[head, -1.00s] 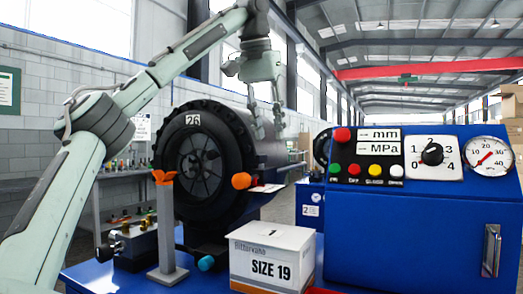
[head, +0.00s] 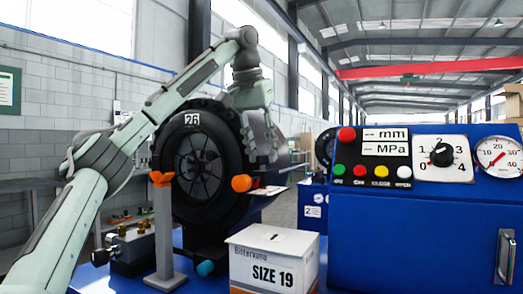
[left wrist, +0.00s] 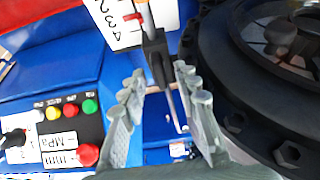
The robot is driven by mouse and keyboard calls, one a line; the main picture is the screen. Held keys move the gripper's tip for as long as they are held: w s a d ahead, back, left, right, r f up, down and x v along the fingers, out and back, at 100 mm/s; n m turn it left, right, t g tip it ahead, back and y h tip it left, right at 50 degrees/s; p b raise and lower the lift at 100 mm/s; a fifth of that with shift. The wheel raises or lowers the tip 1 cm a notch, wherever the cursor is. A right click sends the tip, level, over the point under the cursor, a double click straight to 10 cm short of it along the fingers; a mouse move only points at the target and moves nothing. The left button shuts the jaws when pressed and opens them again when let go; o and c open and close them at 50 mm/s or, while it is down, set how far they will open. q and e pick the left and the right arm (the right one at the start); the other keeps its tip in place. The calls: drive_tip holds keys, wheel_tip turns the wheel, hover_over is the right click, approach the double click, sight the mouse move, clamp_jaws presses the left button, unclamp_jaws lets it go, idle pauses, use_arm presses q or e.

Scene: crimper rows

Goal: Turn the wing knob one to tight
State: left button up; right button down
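An orange wing knob (head: 161,179) sits on top of a grey post (head: 164,230) at the left of the machine in the head view. I cannot make it out in the left wrist view. My left gripper (head: 262,158) hangs fingers down at the right side of the big black wheel (head: 198,160), well to the right of the wing knob and apart from it. In the left wrist view its fingers (left wrist: 160,88) are spread, with nothing held between them; a black block with a metal rod (left wrist: 158,60) shows beyond them. My right gripper is in neither view.
A round orange knob (head: 241,183) sticks out just below and left of my left gripper. A white SIZE 19 box (head: 272,262) stands in front. A blue control panel (head: 420,225) fills the right. Brass fittings (head: 130,240) lie left of the post.

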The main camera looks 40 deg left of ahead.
use_arm(q)
clamp_jaws()
idle(0.5)
drive_tip(key=m+h, duration=0.1)
drive_tip(key=m, duration=0.2)
drive_tip(key=shift+a+m, duration=0.15)
drive_tip(key=shift+m, duration=0.15)
drive_tip(key=m+h, duration=0.1)
drive_tip(key=m, duration=0.2)
drive_tip(key=shift+a+m+h, duration=0.1)
drive_tip(key=shift+m+h, duration=0.2)
drive_tip(key=shift+h, duration=0.1)
drive_tip(key=m+h, duration=0.1)
drive_tip(key=m, duration=0.2)
drive_tip(key=shift+w+m+g, duration=0.1)
drive_tip(key=shift+m+g, duration=0.2)
drive_tip(key=shift+a+m+g+h, duration=0.1)
drive_tip(key=shift+m+g+h, duration=0.25)
drive_tip(key=shift+m, duration=0.7)
drive_tip(key=shift+m+g+h, duration=0.25)
drive_tip(key=shift+m+h, duration=0.1)
drive_tip(key=shift+m, duration=0.7)
